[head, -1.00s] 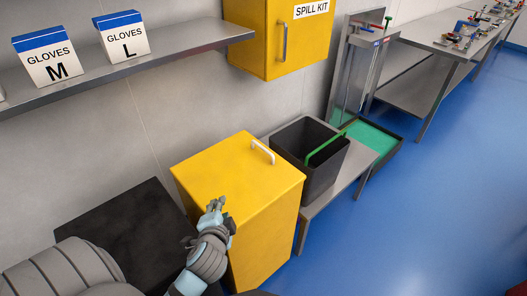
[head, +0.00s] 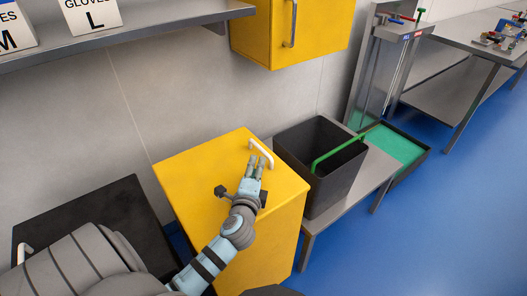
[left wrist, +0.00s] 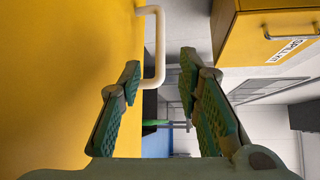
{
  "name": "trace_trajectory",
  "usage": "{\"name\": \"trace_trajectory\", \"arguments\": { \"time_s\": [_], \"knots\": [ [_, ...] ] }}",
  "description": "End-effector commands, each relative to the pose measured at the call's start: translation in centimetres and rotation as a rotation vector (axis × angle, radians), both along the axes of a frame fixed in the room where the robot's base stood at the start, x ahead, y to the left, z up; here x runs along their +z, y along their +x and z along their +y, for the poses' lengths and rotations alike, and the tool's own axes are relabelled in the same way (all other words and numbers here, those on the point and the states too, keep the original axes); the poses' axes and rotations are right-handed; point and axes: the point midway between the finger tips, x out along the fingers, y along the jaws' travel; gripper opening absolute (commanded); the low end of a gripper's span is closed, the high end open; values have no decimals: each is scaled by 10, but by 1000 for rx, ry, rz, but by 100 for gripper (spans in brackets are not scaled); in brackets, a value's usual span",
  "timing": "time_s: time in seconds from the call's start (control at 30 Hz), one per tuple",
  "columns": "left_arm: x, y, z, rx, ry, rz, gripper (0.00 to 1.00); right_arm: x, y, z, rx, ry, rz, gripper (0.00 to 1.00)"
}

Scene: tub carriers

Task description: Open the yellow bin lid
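The yellow bin (head: 265,240) stands against the wall with its yellow lid (head: 195,165) shut flat on top. A white bar handle (head: 262,153) stands near the lid's back right edge; it also shows in the left wrist view (left wrist: 160,40). My left gripper (head: 254,162) is over the lid, its fingertips close to the handle. In the left wrist view my left gripper (left wrist: 160,72) is open, with the handle's bar appearing between the fingertips. I cannot tell whether the fingers touch it. My right gripper is not in view.
A dark open tub (head: 318,190) with a green handle stands on a low metal bench (head: 350,200) right of the bin. A black bin (head: 95,225) is to the left. A yellow cabinet (head: 335,30) and a shelf (head: 150,30) hang above. Blue floor is clear at right.

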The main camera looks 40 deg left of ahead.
Motion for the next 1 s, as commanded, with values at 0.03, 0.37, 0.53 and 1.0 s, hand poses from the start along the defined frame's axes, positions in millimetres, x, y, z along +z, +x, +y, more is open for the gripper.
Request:
{"name": "trace_trajectory", "arguments": {
  "time_s": [0.03, 0.37, 0.53, 1.0],
  "knots": [
    [-3, 12, 7, 1, 2, -1, 31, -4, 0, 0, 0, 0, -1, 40],
    [-15, 78, 42, 0, -1, 0, 31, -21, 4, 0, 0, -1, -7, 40],
    [-16, 92, 48, -3, -3, -1, 31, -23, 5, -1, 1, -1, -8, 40],
    [-16, 93, 49, -3, -3, 0, 1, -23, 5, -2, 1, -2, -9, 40]
  ]
}}
